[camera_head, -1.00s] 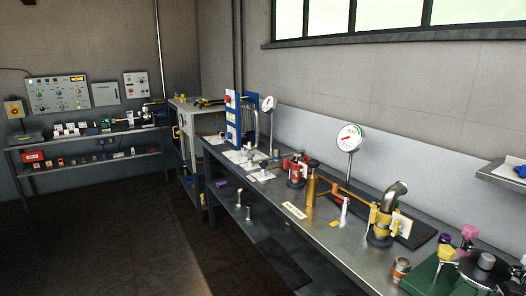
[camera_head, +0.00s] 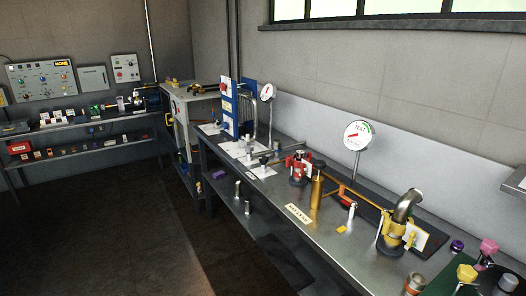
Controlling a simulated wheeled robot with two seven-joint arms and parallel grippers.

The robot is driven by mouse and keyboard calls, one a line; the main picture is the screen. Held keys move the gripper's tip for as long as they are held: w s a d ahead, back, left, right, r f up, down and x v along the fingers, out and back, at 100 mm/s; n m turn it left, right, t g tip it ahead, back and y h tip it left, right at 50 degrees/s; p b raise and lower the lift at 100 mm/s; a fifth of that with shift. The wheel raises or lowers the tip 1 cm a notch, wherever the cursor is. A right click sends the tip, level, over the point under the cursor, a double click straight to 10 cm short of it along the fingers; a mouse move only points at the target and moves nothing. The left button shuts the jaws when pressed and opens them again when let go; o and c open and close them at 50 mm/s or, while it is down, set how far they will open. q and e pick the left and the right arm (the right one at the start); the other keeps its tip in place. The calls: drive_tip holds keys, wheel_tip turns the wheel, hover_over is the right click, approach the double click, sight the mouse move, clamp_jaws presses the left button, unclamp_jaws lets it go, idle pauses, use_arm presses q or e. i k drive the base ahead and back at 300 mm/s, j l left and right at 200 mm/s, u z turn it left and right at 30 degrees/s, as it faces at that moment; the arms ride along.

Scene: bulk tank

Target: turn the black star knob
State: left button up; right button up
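Small dark knobs stand on white cards on the long steel bench; one dark knob (camera_head: 263,161) is near the bench's middle. Another dark part tops the red valve device (camera_head: 298,168) beside it. At the lower right corner a dark-topped knob (camera_head: 507,284) stands by the green base (camera_head: 448,281), partly cut off by the frame. The views are too small to tell which of these is the black star knob. Neither of my grippers is in view.
The steel bench (camera_head: 325,236) runs along the right wall with a brass cylinder (camera_head: 316,190), a yellow fitting with a bent pipe (camera_head: 396,233) and a TEST gauge (camera_head: 357,136). A shelf bench (camera_head: 85,131) stands at the far left. The dark floor (camera_head: 90,230) is open.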

sight(263, 159)
drive_tip(key=i+j, duration=0.25)
drive_tip(key=i, duration=0.3)
drive_tip(key=i+j+z, duration=0.1)
drive_tip(key=i, duration=0.45)
drive_tip(key=i+j, duration=0.4)
drive_tip(key=i+j+z, duration=0.1)
drive_tip(key=i+j, duration=0.2)
drive_tip(key=i, duration=0.35)
